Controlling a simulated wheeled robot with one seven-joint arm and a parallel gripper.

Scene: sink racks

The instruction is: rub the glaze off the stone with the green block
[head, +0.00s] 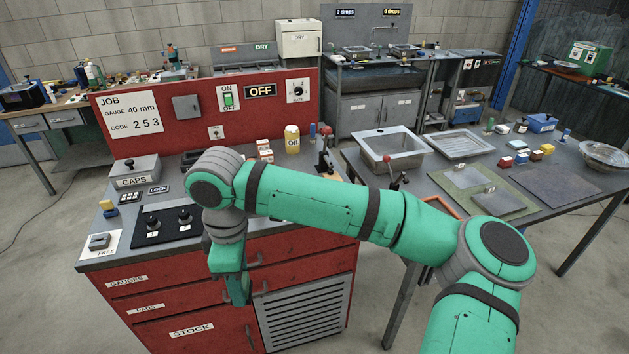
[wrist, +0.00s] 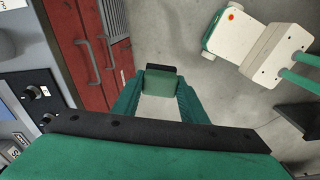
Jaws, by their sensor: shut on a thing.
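My gripper (head: 232,272) hangs fingers down in front of the red cabinet in the head view. In the wrist view the fingers (wrist: 158,95) are shut on a green block (wrist: 162,82) with a dark piece at its far side. In the head view the block cannot be told apart from the green fingers. A flat grey piece (head: 499,202) lies on a grey-green mat (head: 455,184) on the right table, far from my gripper. It may be the stone, but I cannot tell, and no glaze can be made out.
The red cabinet (head: 215,310) stands close behind my gripper, with drawer handles sticking out. The right table holds a metal basin (head: 392,150), a metal tray (head: 460,146), small coloured blocks (head: 520,158) and a dark mat (head: 555,187). My arm spans the gap between them.

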